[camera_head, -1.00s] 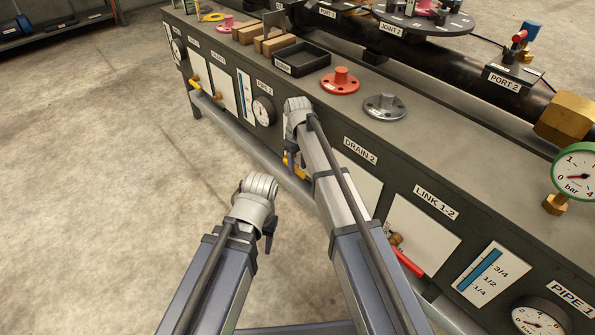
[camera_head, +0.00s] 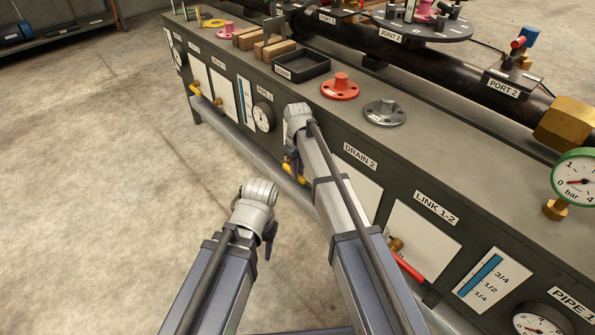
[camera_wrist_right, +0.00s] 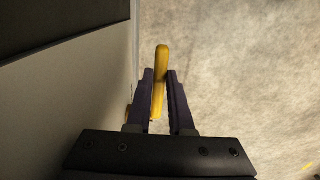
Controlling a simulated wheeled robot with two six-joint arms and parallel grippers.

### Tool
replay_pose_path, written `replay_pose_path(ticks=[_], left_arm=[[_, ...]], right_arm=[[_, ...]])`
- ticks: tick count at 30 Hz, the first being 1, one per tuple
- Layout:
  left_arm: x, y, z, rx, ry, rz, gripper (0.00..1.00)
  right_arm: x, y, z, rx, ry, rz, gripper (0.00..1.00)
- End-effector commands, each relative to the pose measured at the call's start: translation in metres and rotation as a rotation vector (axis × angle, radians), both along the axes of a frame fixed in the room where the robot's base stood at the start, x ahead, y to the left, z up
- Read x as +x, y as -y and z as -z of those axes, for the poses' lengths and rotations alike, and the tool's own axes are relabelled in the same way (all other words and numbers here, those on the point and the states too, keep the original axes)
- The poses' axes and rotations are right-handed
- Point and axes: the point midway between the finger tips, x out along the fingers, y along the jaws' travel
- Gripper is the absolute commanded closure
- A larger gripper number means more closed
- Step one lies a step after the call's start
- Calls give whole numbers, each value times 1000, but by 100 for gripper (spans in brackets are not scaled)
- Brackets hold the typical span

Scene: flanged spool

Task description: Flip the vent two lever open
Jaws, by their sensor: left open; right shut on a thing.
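A yellow lever (camera_head: 293,176) sits low at the bench's front face, left of the white panel labelled DRAIN 2 (camera_head: 368,193). My right gripper (camera_head: 291,166) is at this lever. In the right wrist view the lever (camera_wrist_right: 160,75) stands between the two dark fingers (camera_wrist_right: 160,98), which are shut on it; its far end sticks out beyond the fingertips. I cannot read a label for vent two; my right arm hides part of the front face. My left gripper (camera_head: 268,246) hangs over the floor, apart from the bench, with its fingers mostly hidden.
Another yellow lever (camera_head: 206,94) is further left, and a red lever (camera_head: 408,267) is at the LINK 1-2 panel. A pale pipe (camera_head: 240,143) runs along the bench's lower front. A black tray (camera_head: 303,70) and flanges (camera_head: 341,87) are on top.

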Motion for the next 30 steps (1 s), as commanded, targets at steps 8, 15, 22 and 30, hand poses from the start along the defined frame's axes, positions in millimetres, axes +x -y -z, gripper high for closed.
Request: replay_pose_path(ticks=[8, 15, 22, 30], left_arm=[[0, 0, 0, 0, 0, 0, 50], [0, 0, 0, 0, 0, 0, 50], [0, 0, 0, 0, 0, 0, 50], [0, 0, -5, 0, 0, 1, 50]], right_arm=[[0, 0, 0, 0, 0, 0, 100], [0, 0, 0, 0, 0, 0, 100], [0, 0, 0, 0, 0, 0, 100], [6, -3, -6, -29, -42, -2, 100]])
